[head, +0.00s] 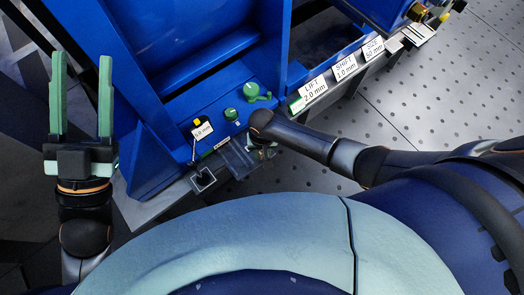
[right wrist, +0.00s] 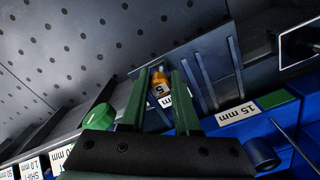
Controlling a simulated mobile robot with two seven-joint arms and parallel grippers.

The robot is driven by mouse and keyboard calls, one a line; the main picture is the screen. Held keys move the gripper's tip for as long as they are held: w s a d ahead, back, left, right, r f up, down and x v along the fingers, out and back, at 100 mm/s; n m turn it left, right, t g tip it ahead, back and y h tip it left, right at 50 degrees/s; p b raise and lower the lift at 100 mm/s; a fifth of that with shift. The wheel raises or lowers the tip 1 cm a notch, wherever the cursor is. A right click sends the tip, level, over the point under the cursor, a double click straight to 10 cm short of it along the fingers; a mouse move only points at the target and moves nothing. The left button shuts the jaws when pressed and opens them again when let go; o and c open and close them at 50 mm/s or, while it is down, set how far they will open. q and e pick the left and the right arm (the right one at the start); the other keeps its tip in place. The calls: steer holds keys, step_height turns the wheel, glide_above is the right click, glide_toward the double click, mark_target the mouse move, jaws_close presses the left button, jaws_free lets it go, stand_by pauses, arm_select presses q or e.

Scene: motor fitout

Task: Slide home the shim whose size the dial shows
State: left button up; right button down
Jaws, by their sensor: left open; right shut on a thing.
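My left gripper (head: 82,85) is open and empty at the left of the head view, fingers pointing up, apart from the blue machine (head: 215,75). My right gripper (head: 264,148) is low by the machine's near edge, its fingers mostly hidden there by my wrist. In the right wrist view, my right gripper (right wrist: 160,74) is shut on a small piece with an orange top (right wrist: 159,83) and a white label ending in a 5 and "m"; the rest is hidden. A white card under a yellow knob (head: 203,130) seems to read 5.0 mm. I cannot make out the dial for certain.
A dark ridged holder (right wrist: 220,70) stands beside my right fingers, near a 15 mm label (right wrist: 237,114). Green knobs (head: 231,114) sit close by. The perforated floor (head: 440,120) is clear.

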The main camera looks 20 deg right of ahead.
steer(key=c, duration=0.6)
jaws_free()
steer(key=shift+o, duration=0.2)
arm_select(q)
steer(key=shift+f, duration=0.1)
